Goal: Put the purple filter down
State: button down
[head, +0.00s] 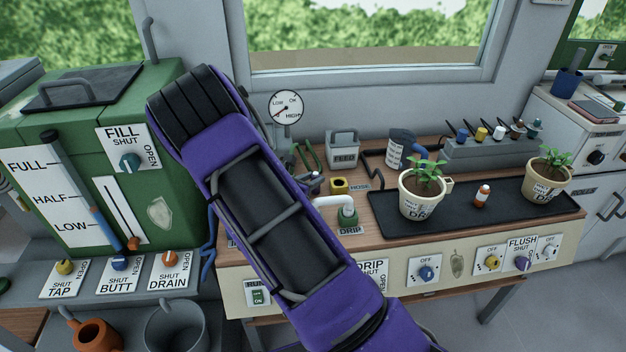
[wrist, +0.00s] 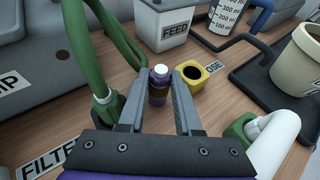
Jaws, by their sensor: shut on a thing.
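In the wrist view the purple filter (wrist: 158,92) is a small purple cylinder with a dark band and a white top. My gripper (wrist: 160,76) is shut on it, one grey finger on each side. The filter looks upright, close over the wooden bench top (wrist: 212,105); I cannot tell whether its base touches the wood. A FILTER label (wrist: 48,158) lies on the bench at the lower left of the wrist view. In the head view my purple arm crosses the middle and hides much of the bench's left end.
A yellow HOSE socket (wrist: 195,80) stands just right of the filter. A green DRIP fitting with a white pipe (head: 347,214) is nearby. Green tubing (wrist: 85,55) rises at left. A grey FEED box (head: 343,148) stands behind. A black tray (head: 448,212) with potted plants lies right.

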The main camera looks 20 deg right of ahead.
jog(key=shift+f, duration=0.15)
jog(key=c, duration=0.9)
grip_release()
jog(key=shift+r, duration=0.35)
jog(key=p+v, duration=0.1)
jog(key=v, duration=1.1)
jog(key=shift+f, duration=0.1)
